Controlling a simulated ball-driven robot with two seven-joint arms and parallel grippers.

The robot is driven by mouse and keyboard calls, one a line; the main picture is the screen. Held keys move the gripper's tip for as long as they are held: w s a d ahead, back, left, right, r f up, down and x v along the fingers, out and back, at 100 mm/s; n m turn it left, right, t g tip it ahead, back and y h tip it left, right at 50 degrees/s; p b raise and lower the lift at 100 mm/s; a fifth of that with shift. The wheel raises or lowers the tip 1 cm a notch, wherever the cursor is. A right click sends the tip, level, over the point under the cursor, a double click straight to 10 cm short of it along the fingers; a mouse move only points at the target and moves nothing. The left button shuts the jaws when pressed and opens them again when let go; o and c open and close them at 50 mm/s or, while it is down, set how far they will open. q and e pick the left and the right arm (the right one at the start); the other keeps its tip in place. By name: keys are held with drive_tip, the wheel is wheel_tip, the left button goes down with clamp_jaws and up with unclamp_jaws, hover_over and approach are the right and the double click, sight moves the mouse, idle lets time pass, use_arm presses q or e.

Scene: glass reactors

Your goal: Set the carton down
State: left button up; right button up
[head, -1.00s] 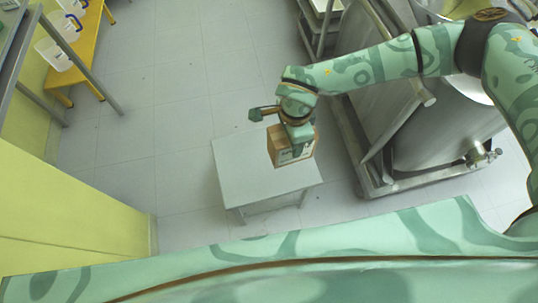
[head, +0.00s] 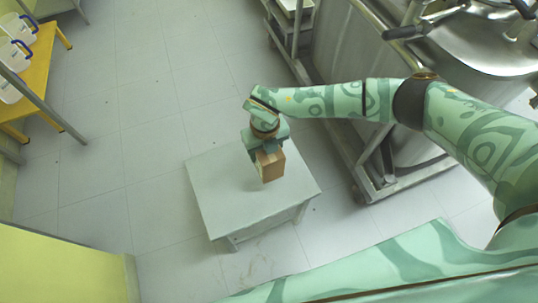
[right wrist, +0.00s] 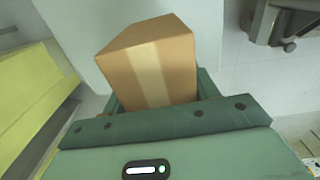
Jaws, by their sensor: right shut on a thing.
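A brown carton (head: 270,166) with a pale tape strip is held in my right gripper (head: 265,151). In the right wrist view the carton (right wrist: 150,65) sits between the green fingers, tilted in the picture. A small grey table (head: 222,195) stands below it. In the head view the carton is over the table's right half; whether its bottom touches the top cannot be told. The gripper hides the carton's upper part in the head view. My left gripper is not in view.
A steel reactor frame (head: 365,165) stands right of the table. A yellow bench (head: 38,50) with clear containers (head: 14,52) is at the far left. A yellow-green block (head: 65,265) is at the lower left. The tabletop left of the carton is bare.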

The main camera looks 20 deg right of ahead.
drive_tip(key=d+f, duration=0.1)
drive_tip(key=w+f+b, duration=0.1)
drive_tip(key=f, duration=0.1)
drive_tip(key=w+d+f+b, duration=0.1)
drive_tip(key=shift+d+f, duration=0.3)
drive_tip(key=shift+f, duration=0.1)
drive_tip(key=shift+w+d, duration=0.1)
drive_tip(key=shift+w, duration=0.05)
drive_tip(key=f, duration=0.1)
drive_tip(key=f+b, duration=0.2)
drive_tip(key=shift+w+d+f, duration=0.2)
drive_tip(key=shift+d+f, duration=0.1)
drive_tip(key=shift+f+b, duration=0.3)
drive_tip(key=shift+b, duration=0.05)
drive_tip(key=shift+r, duration=0.2)
drive_tip(key=shift+f, duration=0.15)
drive_tip(key=o, duration=1.1)
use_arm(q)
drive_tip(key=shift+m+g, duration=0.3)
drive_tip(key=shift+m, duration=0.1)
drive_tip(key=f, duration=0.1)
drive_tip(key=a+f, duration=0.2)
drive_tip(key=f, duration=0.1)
use_arm(e)
drive_tip(key=shift+o, duration=0.2)
